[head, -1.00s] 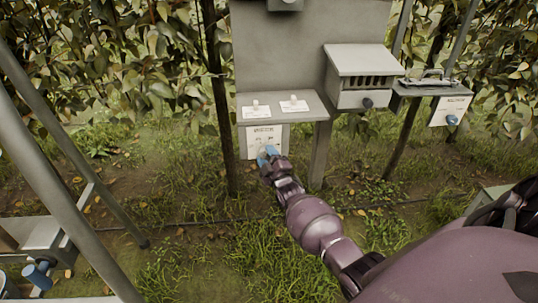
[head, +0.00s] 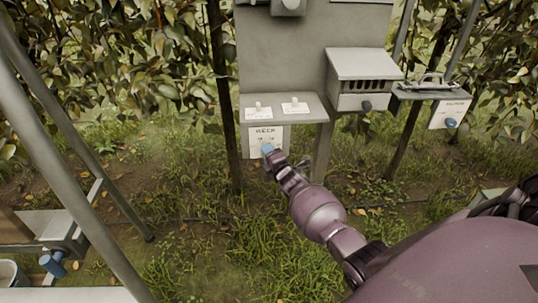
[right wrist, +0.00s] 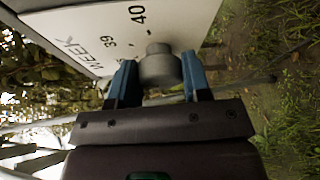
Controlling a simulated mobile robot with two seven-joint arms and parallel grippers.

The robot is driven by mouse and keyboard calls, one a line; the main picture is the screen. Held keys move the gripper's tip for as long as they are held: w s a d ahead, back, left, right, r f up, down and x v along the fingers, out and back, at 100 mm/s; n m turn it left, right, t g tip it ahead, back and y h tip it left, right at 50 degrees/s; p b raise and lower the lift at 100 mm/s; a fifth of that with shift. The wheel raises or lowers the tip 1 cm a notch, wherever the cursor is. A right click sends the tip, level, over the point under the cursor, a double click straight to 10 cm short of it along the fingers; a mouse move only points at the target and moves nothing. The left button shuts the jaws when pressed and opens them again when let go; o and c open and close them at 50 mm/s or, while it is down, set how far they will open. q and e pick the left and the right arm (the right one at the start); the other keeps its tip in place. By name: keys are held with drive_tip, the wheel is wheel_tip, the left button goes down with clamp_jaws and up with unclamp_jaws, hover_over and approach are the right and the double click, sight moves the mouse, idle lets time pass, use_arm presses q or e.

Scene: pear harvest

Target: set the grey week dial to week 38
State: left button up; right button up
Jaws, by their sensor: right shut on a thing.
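The grey week dial (right wrist: 160,66) shows in the right wrist view as a round knob on a white plate (right wrist: 85,32). The plate bears the word WEEK and the numbers 39 and 40; the other numbers and any pointer cannot be made out. My right gripper (right wrist: 160,82) is shut on the dial, with one blue finger on each side of it. In the head view the right gripper (head: 268,150) reaches the plate (head: 262,134) below a small grey shelf and hides the dial. My left gripper is not in view.
Two white cards with small knobs lie on the shelf (head: 318,109). To its right are a slotted grey box (head: 362,68) with a dark knob and another white plate (head: 446,112) with a blue knob. Grey posts (head: 75,150) cross the left. Grass lies below.

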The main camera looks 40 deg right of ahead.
drive_tip(key=shift+f, duration=0.1)
idle(0.4)
drive_tip(key=o, duration=0.9)
drive_tip(key=shift+o, duration=0.2)
drive_tip(key=shift+s, duration=0.15)
drive_tip(key=s+a+p, duration=0.1)
drive_tip(key=s+p, duration=0.1)
drive_tip(key=s, duration=0.8)
drive_tip(key=shift+s+a+r, duration=0.2)
drive_tip(key=shift+a+r, duration=0.2)
